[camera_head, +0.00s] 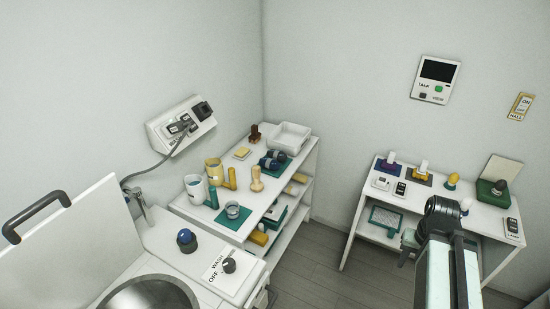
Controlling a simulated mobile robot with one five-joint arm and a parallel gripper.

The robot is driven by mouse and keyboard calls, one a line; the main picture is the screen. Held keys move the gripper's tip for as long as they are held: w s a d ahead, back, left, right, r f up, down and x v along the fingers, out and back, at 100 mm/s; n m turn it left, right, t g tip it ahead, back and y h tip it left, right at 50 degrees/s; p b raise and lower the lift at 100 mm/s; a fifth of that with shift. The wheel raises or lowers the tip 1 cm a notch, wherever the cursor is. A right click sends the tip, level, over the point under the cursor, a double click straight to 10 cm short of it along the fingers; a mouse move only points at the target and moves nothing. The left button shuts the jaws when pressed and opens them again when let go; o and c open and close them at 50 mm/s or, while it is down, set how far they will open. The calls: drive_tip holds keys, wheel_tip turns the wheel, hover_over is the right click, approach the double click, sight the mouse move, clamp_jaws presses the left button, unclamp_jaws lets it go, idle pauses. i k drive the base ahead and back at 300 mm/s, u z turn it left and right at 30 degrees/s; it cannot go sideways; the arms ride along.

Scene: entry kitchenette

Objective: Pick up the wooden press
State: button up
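A pale wooden press (257,178), shaped like a small knobbed post, stands upright on the white shelf unit (205,213) in the middle of the view. It stands just right of the yellow cups and behind a glass on a teal mat. A dark brown knobbed piece (255,133) stands farther back on the same top; I cannot tell what it is. My arm shows at the lower right, well apart from the press. My gripper cannot be made out in this view.
Yellow cups (214,171), a glass (232,210) and a white tray (289,138) crowd the shelf top. A counter with a round basin (150,296) is at lower left. A white desk (405,203) with stamps stands right. Grey floor (318,265) is clear between.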

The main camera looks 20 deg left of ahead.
sight(257, 186)
drive_tip(key=i, duration=2.5)
drive_tip(key=u, duration=4.65)
drive_tip(key=i, duration=0.55)
drive_tip(key=z, duration=0.1)
